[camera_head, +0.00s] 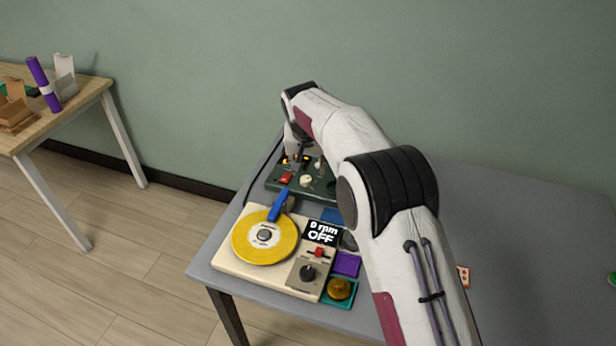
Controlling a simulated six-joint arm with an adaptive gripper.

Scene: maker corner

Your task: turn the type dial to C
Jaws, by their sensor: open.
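A dark green control panel (275,185) stands at the back of the grey table. It carries a red switch (286,178), a pale round knob (306,181) and small orange-lit parts. My gripper (298,163) points down over the rear part of this panel, open, with its fingertips small and dark. I cannot tell whether it touches a control. No lettering on the panel is readable, so I cannot tell which control is the type dial or where it points. My arm hides the panel's right side.
A cream turntable unit with a yellow disc (279,246), blue arm (277,206), black knob (308,272) and display (321,232) reading "0 rpm OFF" stands in front. Purple (347,263) and teal trays lie beside it. The table's right side (530,250) is mostly clear.

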